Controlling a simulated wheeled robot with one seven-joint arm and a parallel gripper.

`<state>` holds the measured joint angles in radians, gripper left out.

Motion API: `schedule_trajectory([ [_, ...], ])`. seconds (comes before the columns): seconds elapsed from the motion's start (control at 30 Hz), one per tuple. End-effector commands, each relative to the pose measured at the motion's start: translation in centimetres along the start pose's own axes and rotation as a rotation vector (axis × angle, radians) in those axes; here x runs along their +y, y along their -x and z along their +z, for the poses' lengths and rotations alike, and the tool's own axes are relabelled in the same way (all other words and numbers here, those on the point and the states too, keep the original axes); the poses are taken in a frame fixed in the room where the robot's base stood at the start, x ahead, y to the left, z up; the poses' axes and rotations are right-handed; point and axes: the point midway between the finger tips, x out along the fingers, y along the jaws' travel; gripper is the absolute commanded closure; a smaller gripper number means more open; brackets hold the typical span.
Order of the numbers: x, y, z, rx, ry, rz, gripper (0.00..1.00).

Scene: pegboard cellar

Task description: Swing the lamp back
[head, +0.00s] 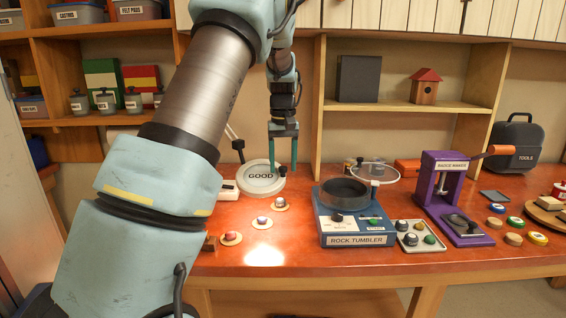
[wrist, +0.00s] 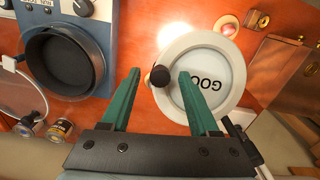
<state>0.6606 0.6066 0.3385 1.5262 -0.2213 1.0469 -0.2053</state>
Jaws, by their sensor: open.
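The lamp (head: 246,186) has a round white ring head, and a thin jointed arm shows behind it at the back of the bench. The word GOOD shows inside the ring; I cannot tell whether it is on the lens or seen through it. A dark knob (wrist: 160,76) sits at the ring's edge. My gripper (head: 283,167) is open over the right side of the lamp head. In the wrist view its green fingertips (wrist: 158,73) lie on either side of the knob, with one overlapping the ring (wrist: 234,98). Contact cannot be told.
A blue rock tumbler (head: 355,240) with its clear lid raised stands right of the lamp. A purple badge maker (head: 436,185) stands farther right. Small discs with stones (head: 262,222) lie in front of the lamp, near a bright patch on the bench. Shelves rise behind.

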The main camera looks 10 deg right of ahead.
Motion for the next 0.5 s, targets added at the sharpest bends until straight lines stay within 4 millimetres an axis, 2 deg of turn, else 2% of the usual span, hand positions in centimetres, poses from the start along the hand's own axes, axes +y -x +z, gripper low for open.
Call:
schedule_trajectory([
  [0.07,0.00,0.01,-0.01,0.000,0.000,0.000,0.40],
  [0.5,-0.01,0.04,-0.02,0.000,0.000,0.000,0.89],
])
